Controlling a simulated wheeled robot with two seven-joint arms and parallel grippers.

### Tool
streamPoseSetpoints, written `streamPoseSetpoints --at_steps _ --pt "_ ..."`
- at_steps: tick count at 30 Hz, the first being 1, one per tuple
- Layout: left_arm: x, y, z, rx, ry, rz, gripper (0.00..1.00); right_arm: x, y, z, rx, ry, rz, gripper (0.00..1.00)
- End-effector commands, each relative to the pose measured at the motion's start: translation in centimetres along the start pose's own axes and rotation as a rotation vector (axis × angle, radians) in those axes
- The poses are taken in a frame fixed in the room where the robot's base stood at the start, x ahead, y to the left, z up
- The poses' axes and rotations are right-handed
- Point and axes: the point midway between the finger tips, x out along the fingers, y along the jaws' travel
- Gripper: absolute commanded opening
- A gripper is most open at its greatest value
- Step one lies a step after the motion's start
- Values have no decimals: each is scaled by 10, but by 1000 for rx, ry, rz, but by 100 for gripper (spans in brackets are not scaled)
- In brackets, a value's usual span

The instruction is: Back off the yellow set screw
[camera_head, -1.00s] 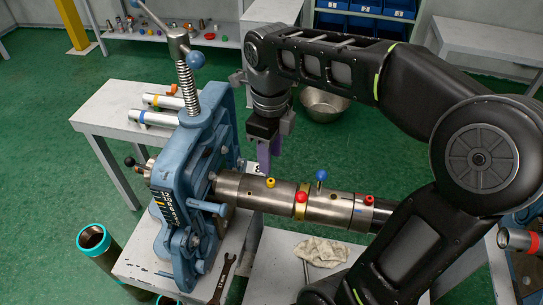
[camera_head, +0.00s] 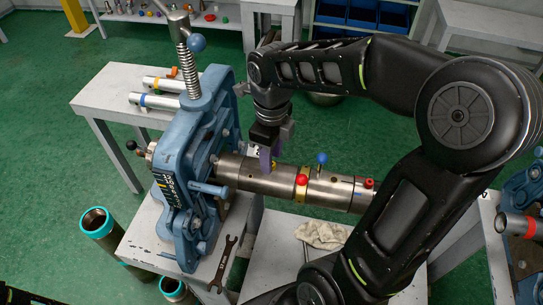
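A steel pipe (camera_head: 235,172) runs rightward from the blue vise (camera_head: 185,185), with a brass ring (camera_head: 302,188) around it. My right gripper (camera_head: 269,164) points down with its purple fingers at the pipe's top, left of the ring. The yellow set screw's spot is at these fingertips, and the screw is mostly or wholly hidden behind them. I cannot tell whether the fingers are closed on it. A red screw (camera_head: 302,180) sits at the ring, and a blue-knobbed pin (camera_head: 321,159) stands right of it. My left gripper is not in view.
A wrench (camera_head: 222,264) and a rag (camera_head: 322,234) lie on the bench tops. Two banded pipes (camera_head: 152,101) rest on the table behind the vise. Teal-rimmed tubes (camera_head: 97,221) stand on the floor at left. My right arm spans the right side.

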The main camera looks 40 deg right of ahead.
Motion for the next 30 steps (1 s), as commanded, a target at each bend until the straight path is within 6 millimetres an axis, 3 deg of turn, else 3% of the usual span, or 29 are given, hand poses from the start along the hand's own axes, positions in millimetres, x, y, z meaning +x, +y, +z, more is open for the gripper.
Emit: streamPoseSetpoints --at_steps 4,12,26,30 --pt "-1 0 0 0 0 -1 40 11 0 0 -1 1 1 40" --pt "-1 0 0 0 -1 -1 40 12 0 0 -1 0 0 40" --pt "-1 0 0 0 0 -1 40 12 0 0 -1 -1 0 2" --pt "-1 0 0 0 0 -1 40 12 0 0 -1 -1 0 0"
